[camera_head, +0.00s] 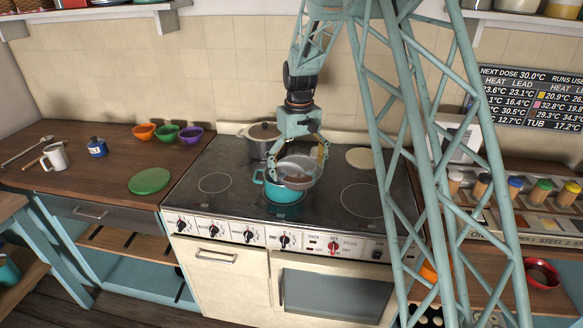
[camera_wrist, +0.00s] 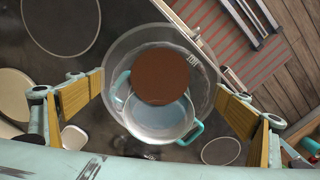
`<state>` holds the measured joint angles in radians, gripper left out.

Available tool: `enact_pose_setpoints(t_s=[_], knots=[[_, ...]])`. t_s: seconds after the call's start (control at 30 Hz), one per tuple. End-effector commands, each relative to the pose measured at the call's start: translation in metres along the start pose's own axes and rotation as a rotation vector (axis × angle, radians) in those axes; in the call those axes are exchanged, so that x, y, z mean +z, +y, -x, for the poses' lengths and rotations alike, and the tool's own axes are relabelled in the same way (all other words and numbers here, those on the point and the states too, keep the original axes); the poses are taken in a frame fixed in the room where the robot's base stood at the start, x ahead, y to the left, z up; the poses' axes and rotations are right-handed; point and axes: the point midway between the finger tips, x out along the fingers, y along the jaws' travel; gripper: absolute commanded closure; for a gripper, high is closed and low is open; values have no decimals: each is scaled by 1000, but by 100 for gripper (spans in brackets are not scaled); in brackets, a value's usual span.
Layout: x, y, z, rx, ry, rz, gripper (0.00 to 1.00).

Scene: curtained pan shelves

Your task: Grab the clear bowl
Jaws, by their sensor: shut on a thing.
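The clear bowl (camera_head: 301,167) is see-through, and my gripper (camera_head: 298,158) is shut on it with a finger at each side. It is over the teal pot (camera_head: 282,193) on the stove. In the wrist view the bowl (camera_wrist: 122,62) lies between the two fingers of my gripper (camera_wrist: 162,100). A round brown mass (camera_wrist: 160,78) shows inside it. The teal pot (camera_wrist: 192,133) shows through and below the bowl, with its handles at two sides. I cannot tell the exact gap between bowl and pot.
A grey pot (camera_head: 263,133) stands behind on the stove (camera_head: 225,200). The left counter holds orange, green and purple bowls (camera_head: 165,133), a green disc (camera_head: 150,181), a blue jar (camera_head: 97,148) and a white mug (camera_head: 54,157). Spice jars (camera_head: 513,188) stand at right.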

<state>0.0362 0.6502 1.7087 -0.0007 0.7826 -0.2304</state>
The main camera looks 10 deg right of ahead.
Motion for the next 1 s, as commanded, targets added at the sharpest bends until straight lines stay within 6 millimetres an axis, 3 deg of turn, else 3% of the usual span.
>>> enact_pose_setpoints(t_s=[0.4,1.0], knots=[[50,5,5,0,0,-1,25],[61,6,6,0,1,0,25]])
